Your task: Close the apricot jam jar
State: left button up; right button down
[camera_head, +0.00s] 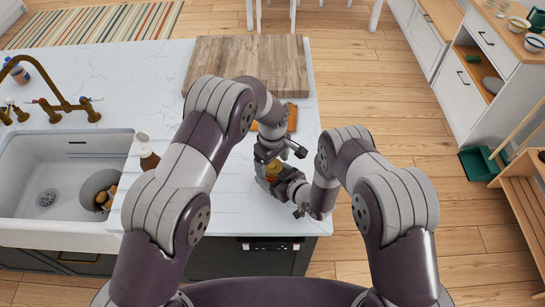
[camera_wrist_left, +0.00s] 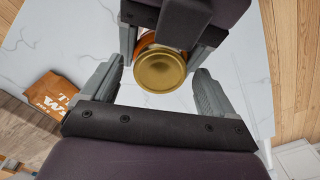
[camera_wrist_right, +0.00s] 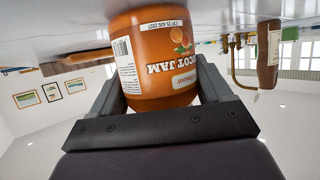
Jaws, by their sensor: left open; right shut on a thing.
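The apricot jam jar (camera_wrist_right: 152,60) is orange with a label and fills the middle of the right wrist view, between the fingers of my right gripper (camera_wrist_right: 160,95), which is shut on it. In the left wrist view a round gold lid (camera_wrist_left: 159,70) faces the camera over the orange jar. The lid lies between the spread fingers of my left gripper (camera_wrist_left: 160,82), which is open and apart from it. I cannot tell how tightly the lid sits. In the head view the jar (camera_head: 273,171) is mostly hidden by both grippers.
The white counter (camera_head: 135,65) carries a wooden board (camera_head: 245,65) and an orange-brown item (camera_head: 291,117) behind the grippers. A brown bottle (camera_head: 148,156) stands beside the sink (camera_head: 50,175) on the left. The counter's right edge is close to the grippers.

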pick_arm(q)
jog(key=c, duration=1.2)
jog(key=shift+o, duration=0.2)
jog(key=m, duration=0.6)
jog(key=shift+m, duration=0.3)
jog(key=o, duration=1.2)
jog(key=shift+r, duration=2.25)
jog(key=shift+c, duration=0.2)
